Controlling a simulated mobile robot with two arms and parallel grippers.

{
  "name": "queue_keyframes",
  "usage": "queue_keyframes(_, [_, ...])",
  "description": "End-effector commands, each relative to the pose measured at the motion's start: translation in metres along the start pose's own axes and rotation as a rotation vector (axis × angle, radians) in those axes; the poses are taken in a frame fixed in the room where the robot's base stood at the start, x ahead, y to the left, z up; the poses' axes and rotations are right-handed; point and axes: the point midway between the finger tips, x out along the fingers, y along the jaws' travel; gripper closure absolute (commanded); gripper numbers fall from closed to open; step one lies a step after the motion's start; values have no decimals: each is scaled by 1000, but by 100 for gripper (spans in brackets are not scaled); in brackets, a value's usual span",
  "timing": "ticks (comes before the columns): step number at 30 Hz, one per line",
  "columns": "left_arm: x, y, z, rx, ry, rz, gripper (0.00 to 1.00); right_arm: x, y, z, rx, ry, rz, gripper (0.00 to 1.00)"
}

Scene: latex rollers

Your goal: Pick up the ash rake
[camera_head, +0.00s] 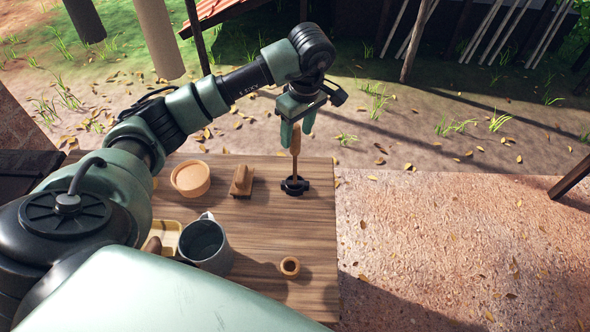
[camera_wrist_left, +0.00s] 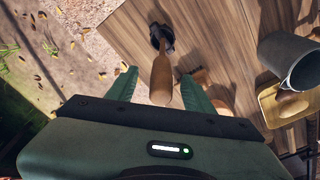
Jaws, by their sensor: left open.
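The ash rake is an upright tool with a tan wooden handle (camera_head: 295,141) and a black head (camera_head: 295,186) resting on the wooden table near its far right edge. My left gripper (camera_head: 297,120) is above it, pointing down. In the left wrist view the handle (camera_wrist_left: 161,80) rises between the two green fingers (camera_wrist_left: 159,92), with a visible gap on both sides. The left gripper is open. The black head (camera_wrist_left: 161,38) shows beyond the handle in that view. My right gripper is not in view.
Bare ground lies right of the table.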

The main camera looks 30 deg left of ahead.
Motion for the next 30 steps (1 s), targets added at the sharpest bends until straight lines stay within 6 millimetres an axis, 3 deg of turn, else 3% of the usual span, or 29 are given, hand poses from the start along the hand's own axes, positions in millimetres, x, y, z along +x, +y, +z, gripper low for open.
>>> queue_keyframes(4, [17,-3,2,2,-2,-5,48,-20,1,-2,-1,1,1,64])
queue_keyframes(9, [41,-3,2,1,-1,-2,48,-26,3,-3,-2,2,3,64])
queue_keyframes(18, [47,-2,2,1,0,1,48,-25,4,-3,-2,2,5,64])
queue_keyframes(24, [47,-2,2,1,0,1,100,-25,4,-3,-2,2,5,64])
queue_keyframes(30, [46,-2,2,1,1,3,100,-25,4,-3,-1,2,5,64])
